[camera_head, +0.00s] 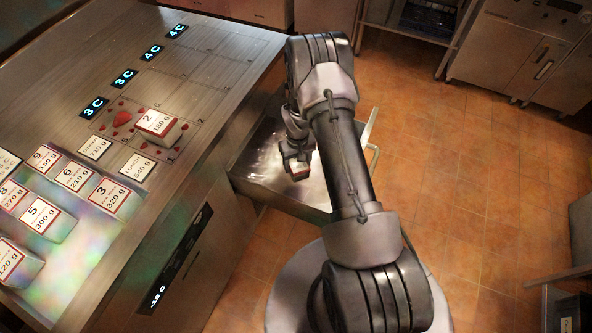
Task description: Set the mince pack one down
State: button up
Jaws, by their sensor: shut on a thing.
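My gripper (294,150) is shut on a small white pack with a red edge (299,171), which appears to be mince pack one; its label is too small to read. My gripper points down and holds the pack over the pulled-out metal drawer (263,169) beside the counter. My arm hides part of the drawer. I cannot tell whether the pack touches the drawer's surface. A pack marked 2, 180 g (158,123) sits on the counter (222,75) among red spots.
Several numbered packs, such as pack 3 (109,195) and pack 5 (46,218), stand at the counter's near left. Flat labels (137,167) lie near pack 2. A -18 C display (158,298) is on the counter front. The tiled floor (470,185) at right is clear.

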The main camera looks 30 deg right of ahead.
notch_tip(320, 180, down, 9)
jog(key=b, duration=0.3)
jog(key=shift+r, duration=0.35)
jog(key=o, duration=1.7)
jog(key=shift+o, duration=0.2)
